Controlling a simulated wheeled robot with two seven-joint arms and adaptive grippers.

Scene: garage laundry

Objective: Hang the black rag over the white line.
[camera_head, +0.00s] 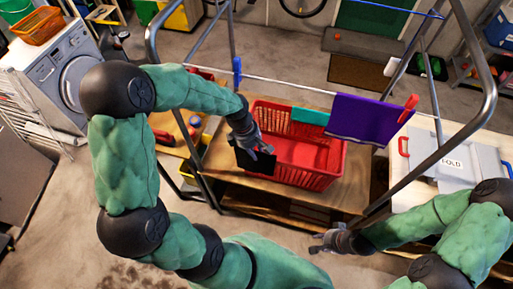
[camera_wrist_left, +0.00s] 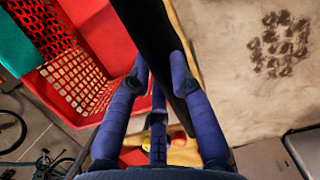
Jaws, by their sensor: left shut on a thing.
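The black rag (camera_head: 258,164) hangs from my left gripper (camera_head: 262,150), at the left side of the red basket. In the left wrist view the black rag (camera_wrist_left: 148,35) is a dark strip between the fingers of my left gripper (camera_wrist_left: 160,80), which is shut on it. The white line (camera_head: 290,84) runs across the metal rack, beyond and above my left gripper. The rag is apart from the line. My right gripper (camera_head: 325,243) is low at the front right, away from the rag; its finger opening is too small to tell.
The line between is bare. The red basket (camera_head: 318,178) with a teal cloth (camera_head: 311,117) stands below. Metal rack posts (camera_head: 153,40) flank it.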

